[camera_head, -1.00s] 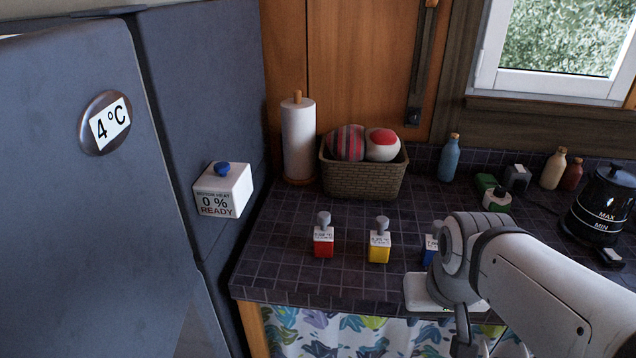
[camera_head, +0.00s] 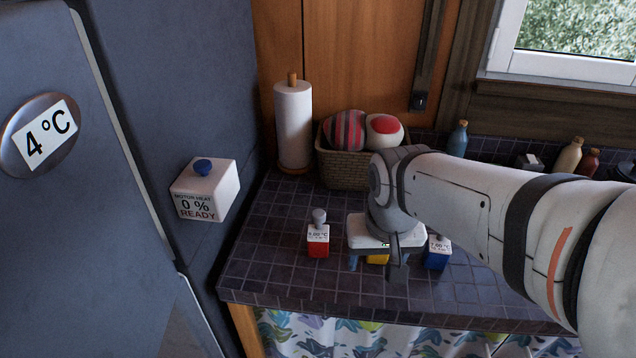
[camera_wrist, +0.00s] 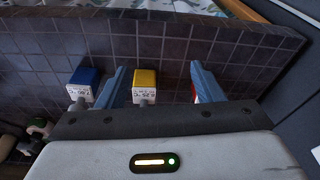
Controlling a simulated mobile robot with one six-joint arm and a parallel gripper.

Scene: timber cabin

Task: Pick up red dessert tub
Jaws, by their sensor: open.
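The red dessert tub (camera_head: 318,244) stands upright on the dark tiled counter, with a white label and a grey knob on top. My gripper (camera_head: 378,264) is open and empty, just to the right of it in the head view. The yellow tub (camera_head: 377,259) is mostly hidden by my gripper. In the wrist view the yellow tub (camera_wrist: 145,82) shows between my open fingers (camera_wrist: 158,68), nearer the left one. Only a sliver of red shows behind the right finger there. The blue tub (camera_head: 438,254) stands to the right; it also shows in the wrist view (camera_wrist: 84,78).
A wicker basket (camera_head: 343,170) with two round items and a paper towel roll (camera_head: 294,125) stand at the back. A white box reading "0 % READY" (camera_head: 205,192) is on the grey cabinet side at left. Bottles (camera_head: 568,157) stand at the back right. Counter left of the red tub is clear.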

